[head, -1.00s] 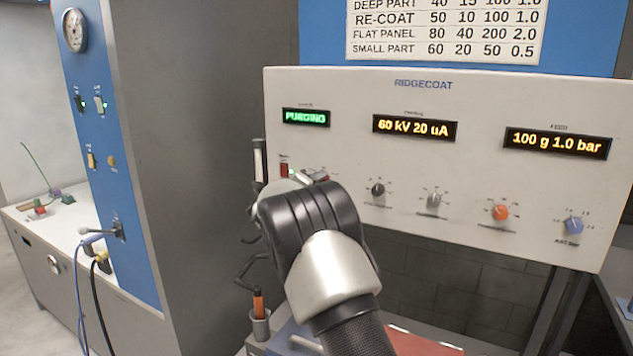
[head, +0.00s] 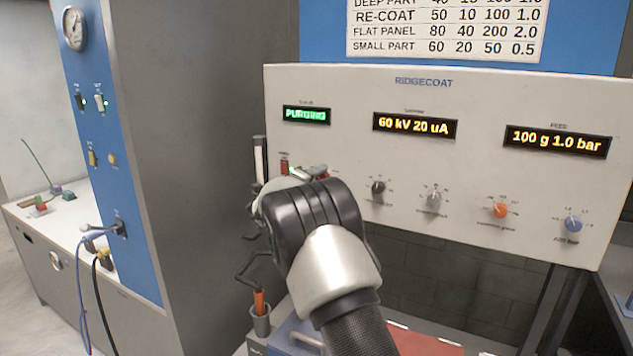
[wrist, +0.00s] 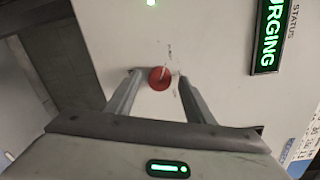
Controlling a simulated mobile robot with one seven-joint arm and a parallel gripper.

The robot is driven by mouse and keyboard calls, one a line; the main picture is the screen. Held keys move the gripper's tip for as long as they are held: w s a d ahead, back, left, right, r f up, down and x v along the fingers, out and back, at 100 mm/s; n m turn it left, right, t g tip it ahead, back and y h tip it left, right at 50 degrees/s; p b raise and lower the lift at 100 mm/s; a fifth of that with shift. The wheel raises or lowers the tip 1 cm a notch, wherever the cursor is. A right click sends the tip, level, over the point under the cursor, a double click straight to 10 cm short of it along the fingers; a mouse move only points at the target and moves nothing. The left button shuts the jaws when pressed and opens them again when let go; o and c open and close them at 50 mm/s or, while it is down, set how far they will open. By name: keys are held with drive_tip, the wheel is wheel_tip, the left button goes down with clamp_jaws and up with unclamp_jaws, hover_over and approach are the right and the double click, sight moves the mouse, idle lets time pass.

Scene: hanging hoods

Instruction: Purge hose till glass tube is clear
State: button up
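My gripper (wrist: 160,74) is open, its two fingertips on either side of a round red button (wrist: 159,79) on the pale panel face, with gaps on both sides. In the head view my wrist hides the fingers and much of the panel's lower left. The status display (head: 306,115) glows green and reads PURGING; it also shows sideways in the wrist view (wrist: 268,38). A thin upright tube (head: 260,158), whitish inside with dark ends, stands at the panel's left edge. It may be the glass tube; its contents are too small to judge.
The RIDGECOAT panel (head: 520,90) also has amber displays of 60 kV 20 uA and 100 g 1.0 bar, with several knobs below. An orange-handled tool (head: 259,301) stands in a grey cup (head: 261,321) below. A blue-faced column (head: 105,160) and hoses are at left.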

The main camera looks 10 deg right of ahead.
drive_tip(key=f+b+v, duration=0.1)
drive_tip(key=b+v, duration=0.1)
drive_tip(key=v, duration=1.5)
drive_tip(key=shift+r+b, duration=0.3)
drive_tip(key=shift+r, duration=0.2)
drive_tip(key=shift+s+a, duration=0.1)
drive_tip(key=shift+s, duration=0.05)
